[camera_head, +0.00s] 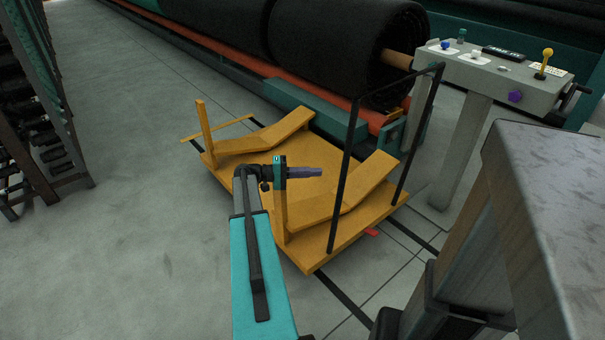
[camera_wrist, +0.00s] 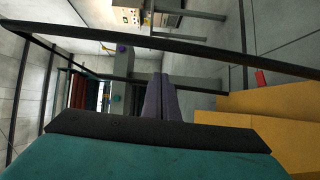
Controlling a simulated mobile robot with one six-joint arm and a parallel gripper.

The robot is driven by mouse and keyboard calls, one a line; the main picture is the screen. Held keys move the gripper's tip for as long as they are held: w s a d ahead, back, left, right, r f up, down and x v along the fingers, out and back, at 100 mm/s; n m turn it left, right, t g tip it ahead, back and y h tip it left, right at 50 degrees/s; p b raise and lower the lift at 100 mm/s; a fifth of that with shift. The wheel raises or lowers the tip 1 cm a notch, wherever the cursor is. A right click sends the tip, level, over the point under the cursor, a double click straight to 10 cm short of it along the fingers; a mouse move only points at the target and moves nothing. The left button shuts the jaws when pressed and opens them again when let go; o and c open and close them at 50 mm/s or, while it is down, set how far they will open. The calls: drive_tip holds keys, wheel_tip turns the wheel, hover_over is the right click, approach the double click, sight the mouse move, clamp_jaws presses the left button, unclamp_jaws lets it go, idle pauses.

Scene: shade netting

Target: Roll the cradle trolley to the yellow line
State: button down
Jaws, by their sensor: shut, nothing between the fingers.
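The cradle trolley (camera_head: 318,245) is an orange-yellow flat deck with two sloped cradle blocks, corner posts and a tall black hoop handle (camera_head: 345,165) at its right end. A thin yellow strip (camera_head: 236,122) shows at its far-left end; I cannot tell for sure that it lies on the floor. My gripper (camera_head: 320,172) is shut and empty above the deck, left of the handle in the picture. In the wrist view its purple fingers (camera_wrist: 160,95) are together. The handle (camera_wrist: 185,46) crosses beyond them, and part of the yellow trolley (camera_wrist: 270,140) shows at right.
A small red piece (camera_head: 371,232) shows low at the trolley's right edge. Large black netting rolls (camera_head: 340,45) lie on a machine behind. A grey control console (camera_head: 490,75) stands at right. A dark rack (camera_head: 40,110) stands at left. Floor (camera_head: 140,230) left of the trolley is clear.

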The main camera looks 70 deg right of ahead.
drive_tip(key=shift+s+a+f, duration=0.1)
drive_tip(key=shift+s+a, duration=0.05)
drive_tip(key=shift+s, duration=1.35)
drive_tip(key=shift+s+a+f, duration=0.1)
drive_tip(key=shift+s, duration=1.35)
drive_tip(key=s+a, duration=0.2)
drive_tip(key=s, duration=0.1)
drive_tip(key=shift+b, duration=0.4)
drive_tip(key=shift+w, duration=0.1)
drive_tip(key=shift+w+a+r, duration=0.1)
drive_tip(key=shift+w, duration=0.1)
approach(342, 182)
drive_tip(key=v, duration=0.6)
